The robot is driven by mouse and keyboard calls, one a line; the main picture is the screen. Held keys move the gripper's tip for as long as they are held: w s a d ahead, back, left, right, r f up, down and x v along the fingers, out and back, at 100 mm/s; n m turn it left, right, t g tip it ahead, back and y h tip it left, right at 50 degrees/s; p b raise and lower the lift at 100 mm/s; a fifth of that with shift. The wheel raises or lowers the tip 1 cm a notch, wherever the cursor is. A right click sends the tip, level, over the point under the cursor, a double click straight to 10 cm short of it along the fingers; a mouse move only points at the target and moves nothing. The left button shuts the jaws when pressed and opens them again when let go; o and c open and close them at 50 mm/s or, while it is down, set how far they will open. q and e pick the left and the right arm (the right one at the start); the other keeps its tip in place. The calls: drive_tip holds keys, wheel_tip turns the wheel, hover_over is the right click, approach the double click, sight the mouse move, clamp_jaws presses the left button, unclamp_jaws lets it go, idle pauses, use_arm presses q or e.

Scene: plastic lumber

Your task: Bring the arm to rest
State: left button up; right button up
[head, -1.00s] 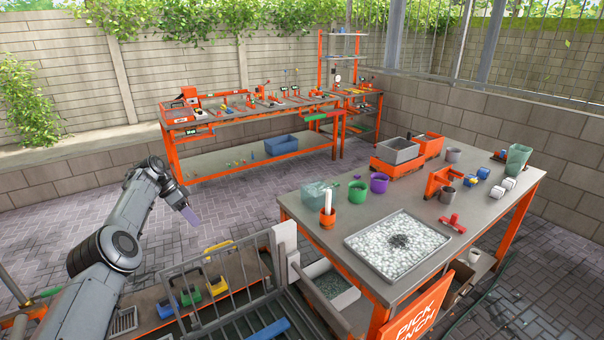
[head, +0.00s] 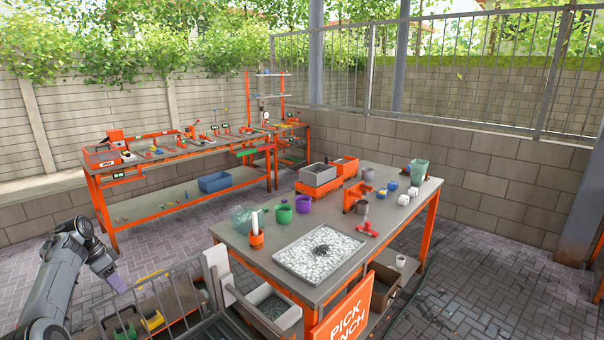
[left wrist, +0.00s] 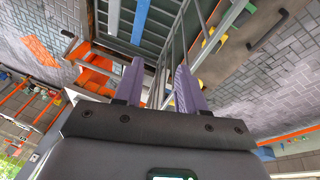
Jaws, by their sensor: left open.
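My left arm comes in at the lower left of the head view. Its gripper (head: 116,283) has purple fingers and hangs over the paving beside the metal railing, apart from the benches. In the left wrist view the two purple fingers (left wrist: 156,85) stand apart with nothing between them, so the gripper is open and empty. Grey railing bars (left wrist: 180,40) show beyond the fingers. My right arm and gripper are in neither view.
The pick bench (head: 240,242) holds a tray of white pellets (head: 318,226), cups and bins. A grey railing (head: 185,285) stands between my left arm and this bench. A longer orange-framed bench (head: 180,152) stands behind. Paving (head: 500,270) at the right is clear.

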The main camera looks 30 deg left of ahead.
use_arm(q)
drive_tip(key=w+d+f+g+y, duration=0.35)
drive_tip(key=d+f+y, duration=0.35)
drive_tip(key=d+f, duration=0.35)
drive_tip(key=s+d+f+m+t, duration=0.1)
drive_tip(key=s+d+f, duration=0.25)
drive_tip(key=d, duration=0.75)
drive_tip(key=s+d+f+m+t+h, duration=0.15)
drive_tip(key=d+f, duration=0.35)
drive_tip(key=d, duration=0.6)
drive_tip(key=s+d+f+t, duration=0.1)
drive_tip(key=s+d+f, duration=0.3)
drive_tip(key=d, duration=0.7)
drive_tip(key=s+d+r+t+h, duration=0.1)
drive_tip(key=s+d+r+h, duration=0.15)
drive_tip(key=s+d, duration=0.35)
drive_tip(key=s+d+r+h, duration=0.1)
drive_tip(key=s+d+r, duration=0.25)
drive_tip(key=d, duration=0.55)
wheel_tip(320, 180, up, 35)
drive_tip(key=p, duration=3.5)
drive_tip(key=shift+s+a+f+n, duration=0.15)
drive_tip(key=shift+s+f+n, duration=0.05)
drive_tip(key=shift+s+n, duration=0.2)
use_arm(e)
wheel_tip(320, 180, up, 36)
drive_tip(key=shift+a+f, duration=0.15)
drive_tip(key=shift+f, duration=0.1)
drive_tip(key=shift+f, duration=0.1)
